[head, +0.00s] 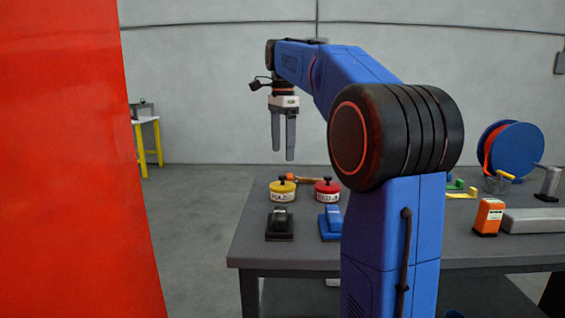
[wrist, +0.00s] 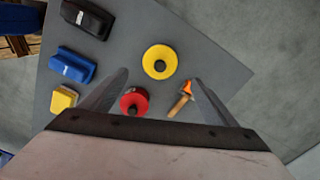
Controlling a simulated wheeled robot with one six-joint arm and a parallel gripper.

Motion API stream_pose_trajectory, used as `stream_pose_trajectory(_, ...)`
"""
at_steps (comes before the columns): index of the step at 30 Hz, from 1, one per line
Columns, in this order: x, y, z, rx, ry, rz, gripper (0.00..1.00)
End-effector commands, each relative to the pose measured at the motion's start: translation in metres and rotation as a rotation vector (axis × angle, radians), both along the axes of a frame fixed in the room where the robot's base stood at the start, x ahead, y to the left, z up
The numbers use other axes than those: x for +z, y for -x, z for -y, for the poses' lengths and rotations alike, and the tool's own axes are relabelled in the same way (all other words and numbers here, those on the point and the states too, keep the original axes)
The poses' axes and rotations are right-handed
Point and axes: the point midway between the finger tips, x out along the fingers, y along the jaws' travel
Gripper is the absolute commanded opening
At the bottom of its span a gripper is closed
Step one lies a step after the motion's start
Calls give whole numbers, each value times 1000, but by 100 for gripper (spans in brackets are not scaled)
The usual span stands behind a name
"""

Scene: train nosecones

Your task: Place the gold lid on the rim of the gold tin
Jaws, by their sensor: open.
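The gold tin (head: 282,196), yellow with a white lettered label, stands upright near the table's far left corner. A yellow lid (head: 275,187) with a black knob appears to be on top of it; I cannot tell how it is seated. From above, the round yellow lid (wrist: 149,70) with its dark knob hides the tin in the wrist view. My gripper (head: 283,152) is open and empty, pointing down, well above the tin. In the wrist view the yellow lid shows between the spread fingers (wrist: 160,78).
A red tin (head: 327,195) with a black knob stands just right of the gold one. A wooden-handled tool (wrist: 181,103) lies close by. Black (head: 279,226) and blue (head: 330,224) blocks sit nearer the front. A large red panel (head: 75,160) fills the left.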

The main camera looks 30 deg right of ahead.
Motion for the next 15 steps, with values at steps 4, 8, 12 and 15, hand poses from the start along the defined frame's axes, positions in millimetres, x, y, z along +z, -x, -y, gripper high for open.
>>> stream_pose_trajectory(4,16,-1,0,0,0,1,82)
stream_pose_trajectory(8,22,0,0,0,0,-1,82)
stream_pose_trajectory(12,24,0,0,0,0,-1,82)
stream_pose_trajectory(15,24,0,0,0,0,-1,82)
